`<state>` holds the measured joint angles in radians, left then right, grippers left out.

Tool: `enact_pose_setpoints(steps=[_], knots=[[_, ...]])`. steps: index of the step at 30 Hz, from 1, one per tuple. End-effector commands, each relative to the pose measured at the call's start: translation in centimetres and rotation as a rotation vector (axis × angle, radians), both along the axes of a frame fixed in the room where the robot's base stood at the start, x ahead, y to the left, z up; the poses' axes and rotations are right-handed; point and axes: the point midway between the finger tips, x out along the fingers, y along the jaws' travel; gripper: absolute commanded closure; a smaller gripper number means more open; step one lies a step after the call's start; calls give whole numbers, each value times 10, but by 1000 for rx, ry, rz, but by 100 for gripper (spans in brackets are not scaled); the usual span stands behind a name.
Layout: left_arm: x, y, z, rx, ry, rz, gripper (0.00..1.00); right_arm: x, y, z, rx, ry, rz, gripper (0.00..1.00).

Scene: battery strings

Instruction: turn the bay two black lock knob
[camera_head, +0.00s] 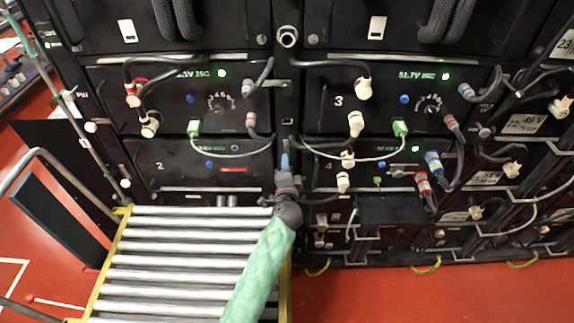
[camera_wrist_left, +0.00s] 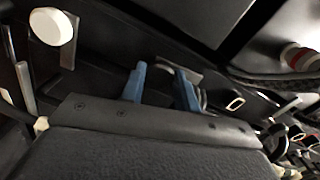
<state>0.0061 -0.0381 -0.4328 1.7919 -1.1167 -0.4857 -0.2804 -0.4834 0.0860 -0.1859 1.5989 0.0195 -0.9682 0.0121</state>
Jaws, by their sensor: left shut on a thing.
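Bay two (camera_head: 185,170) is the dark panel marked 2, low on the left of the rack, with a red display strip. My left gripper (camera_head: 285,160) reaches up to the post just right of bay two, its blue fingertips against the rack. In the left wrist view its two blue fingers (camera_wrist_left: 160,85) stand a little apart and point at the dark rack front. The gripper is shut on a small dark thing at the post, taken to be the black lock knob; the fingers mostly hide it, and its turn angle cannot be told. My right gripper is not in view.
A roller table (camera_head: 185,260) with yellow rails stands in front of bay two. Bays three and four, with cables and plugs such as a green plug (camera_head: 400,128), lie to the right. A white round knob (camera_wrist_left: 52,27) is near the left gripper. Red floor is open at lower right.

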Motion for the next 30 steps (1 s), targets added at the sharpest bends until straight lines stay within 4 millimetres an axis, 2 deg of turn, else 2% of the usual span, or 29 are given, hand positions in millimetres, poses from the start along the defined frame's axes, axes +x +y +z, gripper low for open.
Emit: enact_pose_setpoints(steps=[11,21,22,25,30], knots=[[0,0,-1,78,1,0,92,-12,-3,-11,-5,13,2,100],[0,0,-1,79,1,0,92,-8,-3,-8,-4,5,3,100],[0,0,-1,79,1,0,67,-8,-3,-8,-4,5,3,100],[0,0,-1,79,1,0,48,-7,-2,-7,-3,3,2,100],[0,0,-1,78,1,0,48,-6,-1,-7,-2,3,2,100]])
